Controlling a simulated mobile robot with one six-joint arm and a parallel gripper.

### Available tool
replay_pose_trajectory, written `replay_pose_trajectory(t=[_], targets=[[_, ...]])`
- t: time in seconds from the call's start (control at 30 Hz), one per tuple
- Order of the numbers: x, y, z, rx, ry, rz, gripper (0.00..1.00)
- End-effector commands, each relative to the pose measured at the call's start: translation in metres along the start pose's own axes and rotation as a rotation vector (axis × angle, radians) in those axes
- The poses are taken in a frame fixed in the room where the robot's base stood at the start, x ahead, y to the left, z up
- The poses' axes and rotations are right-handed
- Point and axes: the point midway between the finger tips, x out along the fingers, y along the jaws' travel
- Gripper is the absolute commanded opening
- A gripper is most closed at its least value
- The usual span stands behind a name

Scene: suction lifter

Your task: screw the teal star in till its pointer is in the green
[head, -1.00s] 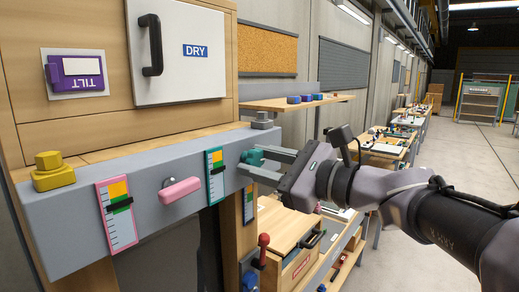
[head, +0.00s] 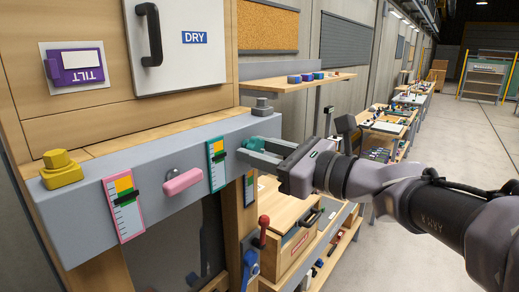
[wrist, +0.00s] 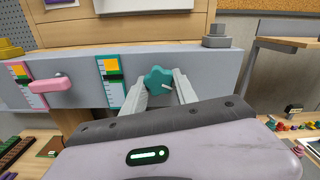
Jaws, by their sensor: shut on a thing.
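The teal star (head: 253,143) is a knob on the front of the grey beam, near its right end. In the wrist view the teal star (wrist: 157,78) sits between my two fingers, with a pale mark on its face. My gripper (head: 259,151) is shut on it from the front; it also shows in the wrist view (wrist: 162,86). Left of the star is a teal-edged gauge (head: 217,165), also in the wrist view (wrist: 111,80). Its dark pointer (wrist: 113,77) lies just under the orange block, at the thin green band; I cannot tell exactly how they line up.
A pink handle (head: 183,181) and a pink-edged gauge (head: 125,208) are farther left on the beam (head: 90,235). A yellow bolt (head: 60,168) and a grey bolt (head: 262,107) stand on top. A red-knobbed lever (head: 263,228) is below.

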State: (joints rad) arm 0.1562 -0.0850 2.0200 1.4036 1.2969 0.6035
Motion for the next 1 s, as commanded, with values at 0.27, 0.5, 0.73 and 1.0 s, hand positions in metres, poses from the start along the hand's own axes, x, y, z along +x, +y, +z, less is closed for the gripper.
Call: replay_pose_trajectory(t=[0.27,0.5,0.73,1.0], targets=[[0.000,0.000,0.000,-0.001,0.000,0.000,0.56],[0.000,0.000,0.000,-0.001,0.000,0.000,0.56],[-0.021,-0.001,0.000,-0.003,0.001,-0.004,0.56],[-0.105,-0.002,-0.001,-0.001,0.002,-0.009,0.56]])
